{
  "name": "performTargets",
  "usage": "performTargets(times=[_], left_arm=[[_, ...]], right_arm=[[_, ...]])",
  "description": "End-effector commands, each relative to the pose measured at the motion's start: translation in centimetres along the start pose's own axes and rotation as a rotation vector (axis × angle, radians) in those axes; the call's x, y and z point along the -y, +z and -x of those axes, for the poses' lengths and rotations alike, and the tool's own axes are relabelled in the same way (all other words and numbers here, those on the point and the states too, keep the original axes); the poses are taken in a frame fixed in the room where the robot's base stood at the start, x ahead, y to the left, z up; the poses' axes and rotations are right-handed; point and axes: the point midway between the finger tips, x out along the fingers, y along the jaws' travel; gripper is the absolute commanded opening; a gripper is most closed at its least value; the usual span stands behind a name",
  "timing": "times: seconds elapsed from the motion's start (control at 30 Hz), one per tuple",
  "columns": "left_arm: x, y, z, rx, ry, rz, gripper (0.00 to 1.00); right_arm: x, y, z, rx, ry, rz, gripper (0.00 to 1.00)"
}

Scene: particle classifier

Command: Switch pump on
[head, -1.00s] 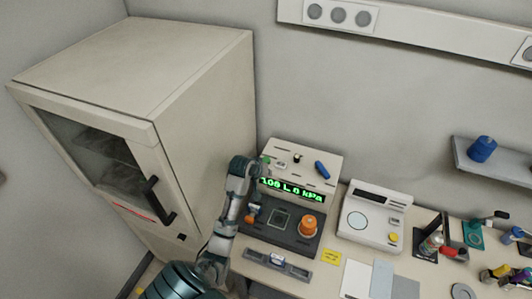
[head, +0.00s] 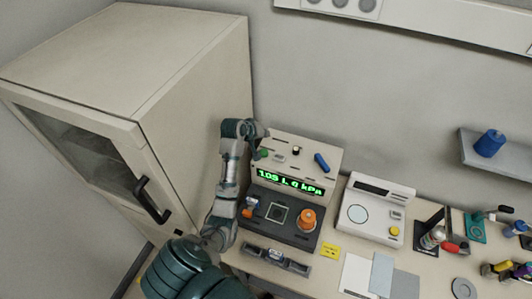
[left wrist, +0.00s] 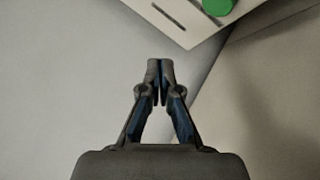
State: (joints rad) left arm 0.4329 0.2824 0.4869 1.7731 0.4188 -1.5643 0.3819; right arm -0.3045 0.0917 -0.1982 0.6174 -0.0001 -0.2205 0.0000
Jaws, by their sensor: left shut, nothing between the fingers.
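The classifier console (head: 332,151) is a beige sloped panel with a lit green display (head: 290,182) reading about 109 L 0 kPa. A green button (head: 262,155), a small black-topped switch (head: 296,151) and a blue lever (head: 321,162) are on its upper face. I cannot read which control is the pump's. My left gripper (head: 264,131) is by the console's upper left corner, above the green button. In the left wrist view its fingers (left wrist: 160,68) are shut and empty, and the green button (left wrist: 217,5) shows at the top edge, apart from the tips. My right gripper is not in view.
A tall beige cabinet (head: 190,85) stands left of my arm. The console's dark base holds an orange knob (head: 307,218). A white device (head: 367,208) stands to the right. A wall shelf with a blue object (head: 489,144) is at the far right.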

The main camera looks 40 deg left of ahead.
Motion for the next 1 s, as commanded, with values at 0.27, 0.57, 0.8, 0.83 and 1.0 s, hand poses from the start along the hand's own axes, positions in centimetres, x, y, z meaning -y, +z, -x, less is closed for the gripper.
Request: performTargets(times=[0.27, 0.57, 0.8, 0.83, 1.0], left_arm=[[2.1, 1.9, -2.6, 0.003, -0.001, 0.002, 0.00], [3.3, 4.0, -5.0, -0.001, -0.003, -0.004, 0.00], [3.9, 4.3, -5.5, -0.002, -0.002, -0.003, 0.00], [4.0, 4.3, -5.6, -0.002, -0.002, -0.002, 0.00], [4.2, 4.1, -5.6, -0.001, 0.000, 0.000, 0.00]], right_arm=[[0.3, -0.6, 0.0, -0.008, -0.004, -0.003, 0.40], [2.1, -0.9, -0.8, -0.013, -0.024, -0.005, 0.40], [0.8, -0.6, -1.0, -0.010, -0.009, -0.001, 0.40], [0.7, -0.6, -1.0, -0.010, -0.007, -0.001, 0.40], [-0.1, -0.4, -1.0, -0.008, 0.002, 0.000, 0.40]])
